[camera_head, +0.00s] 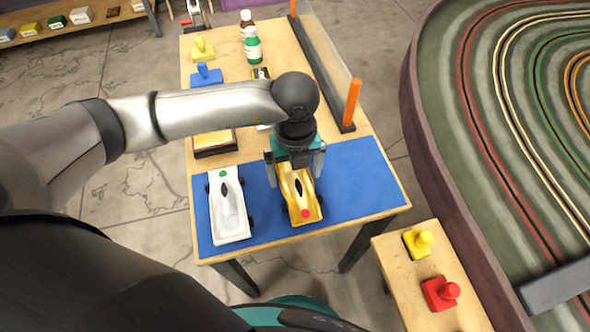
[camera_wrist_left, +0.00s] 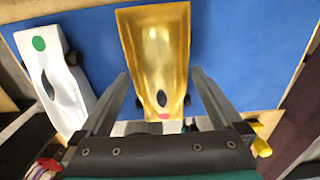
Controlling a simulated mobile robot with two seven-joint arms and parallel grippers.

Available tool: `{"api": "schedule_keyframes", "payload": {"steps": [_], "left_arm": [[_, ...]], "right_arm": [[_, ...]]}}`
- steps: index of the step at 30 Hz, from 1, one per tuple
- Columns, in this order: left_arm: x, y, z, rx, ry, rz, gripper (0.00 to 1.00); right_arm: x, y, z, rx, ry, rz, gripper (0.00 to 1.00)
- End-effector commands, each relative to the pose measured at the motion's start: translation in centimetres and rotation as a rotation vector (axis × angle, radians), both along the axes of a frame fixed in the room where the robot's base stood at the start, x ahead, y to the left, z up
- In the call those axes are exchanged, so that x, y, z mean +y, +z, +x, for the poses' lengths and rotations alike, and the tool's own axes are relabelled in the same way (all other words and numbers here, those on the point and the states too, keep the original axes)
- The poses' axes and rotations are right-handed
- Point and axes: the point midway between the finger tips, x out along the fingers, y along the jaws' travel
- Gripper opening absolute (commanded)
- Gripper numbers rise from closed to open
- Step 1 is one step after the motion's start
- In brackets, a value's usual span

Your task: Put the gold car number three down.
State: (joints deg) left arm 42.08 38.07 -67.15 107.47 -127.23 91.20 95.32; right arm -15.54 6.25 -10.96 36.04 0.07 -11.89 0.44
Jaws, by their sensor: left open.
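The gold car (camera_head: 302,201) rests on the blue mat (camera_head: 358,181) on the table, with a pink-red dot on its front end. Its number is not readable. My left gripper (camera_head: 295,172) is open, with its fingers on either side of the gold car and apart from it. In the left wrist view the gold car (camera_wrist_left: 158,55) lies between and beyond the fingers of my left gripper (camera_wrist_left: 160,85). A white car (camera_head: 228,207) with a green dot stands on the mat to the left; it also shows in the left wrist view (camera_wrist_left: 55,75). My right gripper is not in view.
A panel with orange posts (camera_head: 351,103) stands along the table's right edge. Bottles (camera_head: 253,45) and blue and yellow handled blocks (camera_head: 206,75) are at the far end. A small table (camera_head: 408,268) with yellow and red blocks is at right. The mat's right part is clear.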

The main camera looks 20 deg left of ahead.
Motion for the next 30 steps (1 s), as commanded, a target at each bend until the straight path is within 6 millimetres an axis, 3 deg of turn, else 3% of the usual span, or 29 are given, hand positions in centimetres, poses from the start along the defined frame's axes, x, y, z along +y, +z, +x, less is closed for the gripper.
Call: {"api": "schedule_keyframes", "payload": {"steps": [8,16,21,30], "left_arm": [[0.0,5.3,0.1,-0.005,-0.001,-0.002,1.0],[0.0,10.4,0.1,-0.004,0.0,0.0,1.0],[0.0,11.9,0.0,-0.001,0.0,0.001,1.0],[0.0,12.2,0.0,-0.001,0.0,0.001,1.0]], "right_arm": [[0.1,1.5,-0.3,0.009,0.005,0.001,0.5],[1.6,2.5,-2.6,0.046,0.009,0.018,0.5],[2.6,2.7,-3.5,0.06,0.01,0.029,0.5],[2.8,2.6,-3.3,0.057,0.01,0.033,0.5]]}}
